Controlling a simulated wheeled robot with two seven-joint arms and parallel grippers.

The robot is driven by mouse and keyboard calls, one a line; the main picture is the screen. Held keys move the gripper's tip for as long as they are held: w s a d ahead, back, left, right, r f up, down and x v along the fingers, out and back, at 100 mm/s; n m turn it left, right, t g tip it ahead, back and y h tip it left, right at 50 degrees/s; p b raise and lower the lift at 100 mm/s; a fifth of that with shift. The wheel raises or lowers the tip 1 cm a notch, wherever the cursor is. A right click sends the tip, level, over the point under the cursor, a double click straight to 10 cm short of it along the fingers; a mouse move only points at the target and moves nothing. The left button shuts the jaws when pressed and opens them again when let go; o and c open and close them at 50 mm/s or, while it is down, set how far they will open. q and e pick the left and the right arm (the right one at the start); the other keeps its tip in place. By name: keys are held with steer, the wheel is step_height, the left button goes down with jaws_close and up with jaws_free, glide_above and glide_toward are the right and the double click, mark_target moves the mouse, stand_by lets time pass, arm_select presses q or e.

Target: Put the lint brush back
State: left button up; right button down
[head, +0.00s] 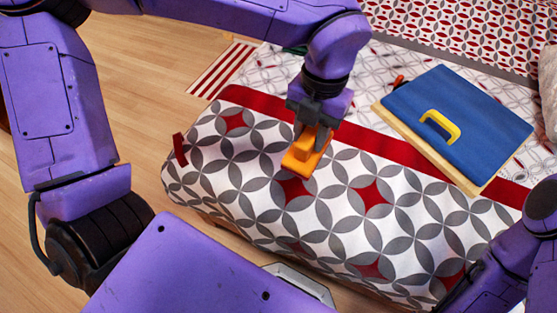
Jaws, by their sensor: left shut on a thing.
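My left gripper (314,127) points down over the near part of the bed and is shut on an orange lint brush (303,153). The fingers cover part of the brush. I cannot tell whether the brush touches the bedspread (333,232) or is just above it. My right arm shows at the lower right edge, but its gripper is not in view.
A blue board with a wooden edge (470,113) and a yellow handle (440,126) lies on the bed to the right. A striped rug (222,69) lies on the wooden floor (150,75).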

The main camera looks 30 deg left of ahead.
mark_target(302, 164)
arm_select(q)
steer(key=s+f+n+b, duration=0.1)
steer(key=n, duration=0.3)
steer(key=s+f+n+h+b, duration=0.1)
steer(key=n, duration=0.4)
steer(key=s+d+f+n+b, duration=0.1)
steer(key=n+b, duration=0.1)
steer(key=n, duration=0.2)
steer(key=shift+s+f+n+t, duration=0.2)
steer(key=shift+s+n+t, duration=0.1)
steer(key=shift+s+t, duration=0.1)
steer(key=n, duration=0.1)
steer(key=n+b, duration=0.1)
steer(key=n, duration=0.1)
steer(key=s+n, duration=0.1)
steer(key=shift+d+f+n+t, duration=0.15)
steer(key=shift+f+n+t, duration=0.15)
steer(key=shift+f+n, duration=0.1)
steer(key=shift+w+a, duration=0.15)
steer(key=shift+a, duration=0.15)
steer(key=w+a+f, duration=0.5)
steer(key=a+f, duration=0.1)
steer(key=w+a+f+b, duration=0.1)
steer(key=w+a+f, duration=0.2)
steer(key=a+f, duration=0.1)
steer(key=shift+w, duration=0.35)
step_height(302, 164, down, 3)
steer(key=shift+r+b, duration=0.1)
steer(key=shift+b, duration=0.25)
